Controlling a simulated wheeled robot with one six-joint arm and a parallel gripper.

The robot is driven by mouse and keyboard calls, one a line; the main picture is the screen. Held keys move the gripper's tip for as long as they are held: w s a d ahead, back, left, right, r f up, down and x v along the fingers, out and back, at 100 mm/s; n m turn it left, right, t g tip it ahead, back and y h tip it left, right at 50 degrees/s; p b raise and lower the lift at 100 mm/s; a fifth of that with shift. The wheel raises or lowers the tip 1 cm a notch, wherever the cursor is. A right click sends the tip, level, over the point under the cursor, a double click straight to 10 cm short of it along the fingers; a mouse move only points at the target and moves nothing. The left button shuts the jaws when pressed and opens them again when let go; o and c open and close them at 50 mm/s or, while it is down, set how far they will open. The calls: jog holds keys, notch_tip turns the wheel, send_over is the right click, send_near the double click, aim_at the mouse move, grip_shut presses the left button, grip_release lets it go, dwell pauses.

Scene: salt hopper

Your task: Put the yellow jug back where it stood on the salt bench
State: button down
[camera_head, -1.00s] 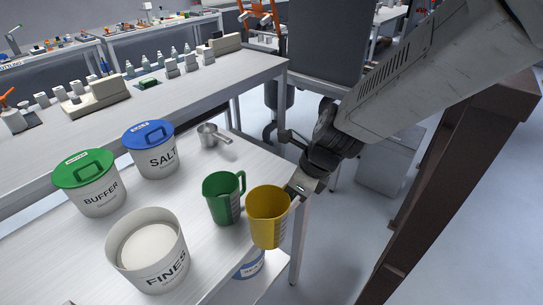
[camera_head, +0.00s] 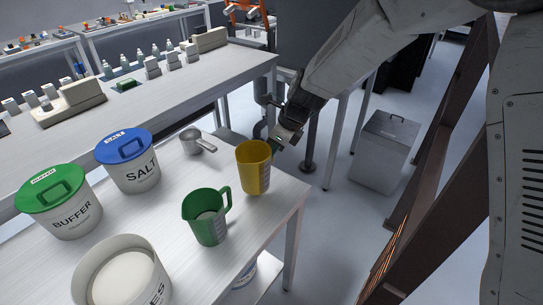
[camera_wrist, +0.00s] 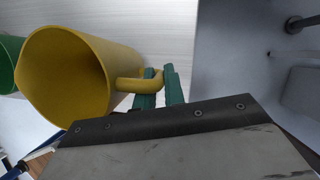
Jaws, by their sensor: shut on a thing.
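The yellow jug (camera_head: 254,170) is upright at the right part of the white salt bench (camera_head: 180,215), near its right edge. I cannot tell whether its base touches the bench. My gripper (camera_head: 278,143) is to the right of the jug and shut on its handle. In the wrist view the green fingers (camera_wrist: 160,88) close around the yellow handle (camera_wrist: 130,85), and the inside of the yellow jug (camera_wrist: 65,75) looks empty.
A blue-lidded SALT tub (camera_head: 139,174), a green-lidded BUFFER tub (camera_head: 73,215) and an open FINES tub (camera_head: 150,290) stand on the left. A metal scoop (camera_head: 196,142) lies behind. Bare bench lies between the scoop and the jugs.

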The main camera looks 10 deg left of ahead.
jog(key=shift+w+a+f, duration=0.1)
jog(key=shift+w+f, duration=0.15)
jog(key=shift+f, duration=0.35)
jog(key=shift+w+a+f, duration=0.1)
jog(key=shift+w+f, duration=0.15)
jog(key=shift+f, duration=0.4)
jog(key=shift+w+a+f, duration=0.1)
jog(key=shift+w+f, duration=0.15)
jog(key=shift+f, duration=0.35)
jog(key=shift+f, duration=0.15)
jog(key=c, duration=1.5)
grip_release()
jog(key=v, duration=1.2)
